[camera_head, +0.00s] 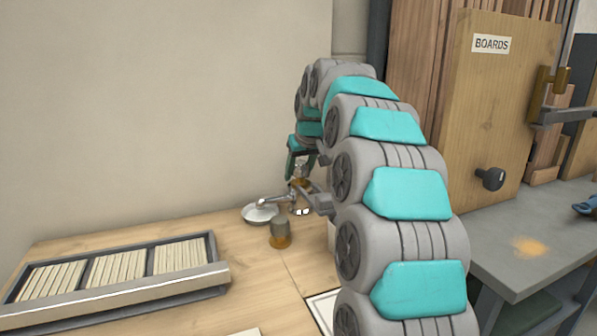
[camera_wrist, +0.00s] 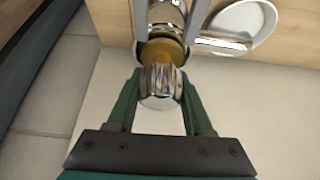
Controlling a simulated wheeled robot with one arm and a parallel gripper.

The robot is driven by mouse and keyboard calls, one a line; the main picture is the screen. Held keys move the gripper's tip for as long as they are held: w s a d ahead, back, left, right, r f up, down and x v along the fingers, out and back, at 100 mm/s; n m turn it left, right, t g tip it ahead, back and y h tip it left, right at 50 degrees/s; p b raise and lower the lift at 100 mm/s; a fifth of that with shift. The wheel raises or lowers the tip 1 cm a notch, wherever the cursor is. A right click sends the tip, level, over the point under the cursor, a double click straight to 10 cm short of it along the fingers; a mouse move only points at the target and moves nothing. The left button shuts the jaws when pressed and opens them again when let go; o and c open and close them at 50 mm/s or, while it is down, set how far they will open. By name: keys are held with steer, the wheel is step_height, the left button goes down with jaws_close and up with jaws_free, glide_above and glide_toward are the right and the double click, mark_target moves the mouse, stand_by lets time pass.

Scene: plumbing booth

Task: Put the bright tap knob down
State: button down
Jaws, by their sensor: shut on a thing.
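A bright chrome tap knob (camera_wrist: 160,84) with a ribbed side sits between the two dark green fingers of my gripper (camera_wrist: 162,92) in the wrist view. My gripper is shut on it. A brass-coloured ring (camera_wrist: 164,52) and chrome tap parts (camera_wrist: 166,14) lie directly beyond the knob. I cannot tell whether the knob touches the ring. In the head view my gripper (camera_head: 300,166) is small and points down over the chrome tap (camera_head: 284,199) near the wall, with its fingertips partly hidden.
A white round dish (camera_head: 259,214) is by the tap. A small grey and amber cylinder (camera_head: 280,236) stands in front. A long tray (camera_head: 120,273) of pale strips lies left on the wooden bench (camera_head: 215,232). Bare bench lies between tray and cylinder. A boards cabinet (camera_head: 500,100) stands right.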

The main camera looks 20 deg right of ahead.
steer(key=shift+f, duration=0.25)
steer(key=shift+f+b, duration=0.3)
steer(key=shift+f, duration=0.2)
steer(key=shift+c, duration=1.8)
jaws_free()
steer(key=shift+s+f, duration=0.15)
steer(key=shift+o, duration=0.3)
steer(key=shift+r+p, duration=0.3)
steer(key=shift+r, duration=0.25)
steer(key=b+v, duration=0.1)
steer(key=v, duration=1.1)
steer(key=shift+w+r, duration=0.2)
steer(key=shift+r, duration=0.15)
